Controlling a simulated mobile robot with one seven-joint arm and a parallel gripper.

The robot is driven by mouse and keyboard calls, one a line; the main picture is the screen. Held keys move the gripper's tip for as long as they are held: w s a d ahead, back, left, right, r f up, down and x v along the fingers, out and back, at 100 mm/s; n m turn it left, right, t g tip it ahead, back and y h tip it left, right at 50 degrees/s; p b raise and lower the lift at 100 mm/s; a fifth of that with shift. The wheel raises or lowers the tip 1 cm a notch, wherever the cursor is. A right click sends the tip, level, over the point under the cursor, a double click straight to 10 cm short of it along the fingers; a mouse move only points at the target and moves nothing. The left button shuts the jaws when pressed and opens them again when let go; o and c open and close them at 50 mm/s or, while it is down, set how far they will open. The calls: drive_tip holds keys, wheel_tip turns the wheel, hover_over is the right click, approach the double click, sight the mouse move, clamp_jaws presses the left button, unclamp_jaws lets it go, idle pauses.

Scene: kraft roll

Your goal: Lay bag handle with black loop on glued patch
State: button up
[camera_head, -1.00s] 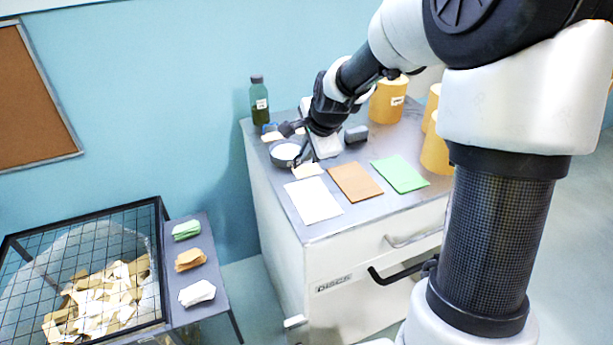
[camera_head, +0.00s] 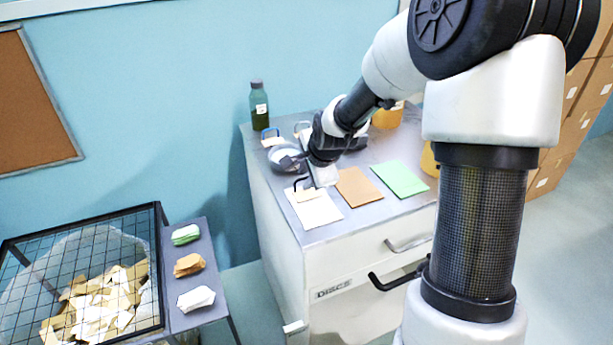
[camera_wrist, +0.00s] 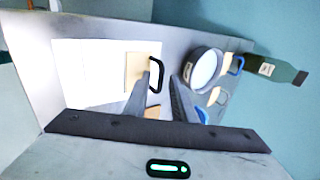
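The bag handle is a small tan paper piece (camera_wrist: 135,68) with a black loop (camera_wrist: 155,78). In the wrist view it lies over the white sheet (camera_wrist: 85,75), close to that sheet's edge. In the head view the handle (camera_head: 304,193) shows over the far part of the white sheet (camera_head: 318,211). My gripper (camera_wrist: 164,78) has its two fingers apart, with the loop at the left finger's tip. In the head view my gripper (camera_head: 310,180) is low over the sheet. A glued patch cannot be made out; the handle may cover it.
A white-filled bowl (camera_head: 286,158), a green bottle (camera_head: 259,108) and handles with blue (camera_head: 271,137) and grey loops stand behind. Brown (camera_head: 358,187) and green sheets (camera_head: 400,179) lie to the right. A bin of paper scraps (camera_head: 95,305) is at lower left.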

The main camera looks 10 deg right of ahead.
drive_tip(key=shift+s+d+r, duration=0.1)
drive_tip(key=shift+s+r, duration=0.1)
drive_tip(key=shift+r, duration=0.4)
drive_tip(key=a+p+v, duration=0.1)
drive_tip(key=v, duration=1)
drive_tip(key=shift+d, duration=0.4)
